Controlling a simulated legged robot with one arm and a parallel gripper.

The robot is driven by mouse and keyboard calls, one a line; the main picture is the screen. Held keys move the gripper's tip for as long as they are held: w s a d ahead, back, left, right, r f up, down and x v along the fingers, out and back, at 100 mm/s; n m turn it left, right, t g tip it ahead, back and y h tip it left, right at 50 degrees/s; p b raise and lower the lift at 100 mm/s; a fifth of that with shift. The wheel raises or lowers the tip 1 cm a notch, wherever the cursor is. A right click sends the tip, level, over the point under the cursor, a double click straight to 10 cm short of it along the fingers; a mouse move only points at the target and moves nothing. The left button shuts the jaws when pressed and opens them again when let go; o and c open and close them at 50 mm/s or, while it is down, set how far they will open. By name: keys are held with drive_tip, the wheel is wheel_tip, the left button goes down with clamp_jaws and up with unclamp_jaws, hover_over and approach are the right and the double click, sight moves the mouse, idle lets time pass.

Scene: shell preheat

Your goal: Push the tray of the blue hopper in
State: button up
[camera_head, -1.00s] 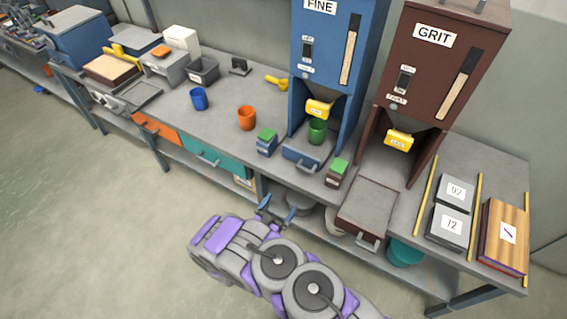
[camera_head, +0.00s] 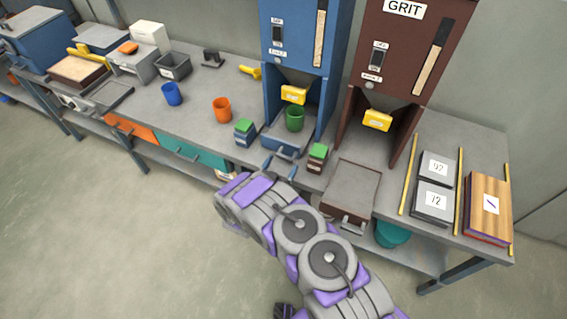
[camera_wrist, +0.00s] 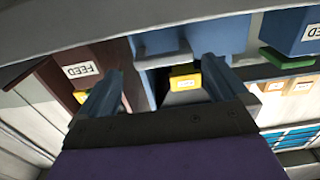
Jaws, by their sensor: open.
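The blue hopper (camera_head: 305,35) with the FINE feed stands on the bench. Its blue tray (camera_head: 282,144) is at the base, with its front near the bench's front edge. A green cup (camera_head: 294,118) stands at the hopper's opening, over the tray. My gripper (camera_head: 277,158) is just in front of the tray, partly hidden by my arm. In the wrist view my gripper (camera_wrist: 160,75) is open, fingers apart, with nothing seen between them. A pale handle bar (camera_wrist: 163,61) on the blue tray front shows beyond the fingertips; I cannot tell whether they touch.
The brown GRIT hopper (camera_head: 410,50) is on the right, its tray (camera_head: 352,187) sticking out at the bench edge. Small green-topped boxes stand left (camera_head: 244,132) and right (camera_head: 317,158) of the blue tray. An orange cup (camera_head: 222,110) is farther left. The floor in front is clear.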

drive_tip(key=shift+w, duration=1.2)
drive_tip(key=shift+d, duration=0.15)
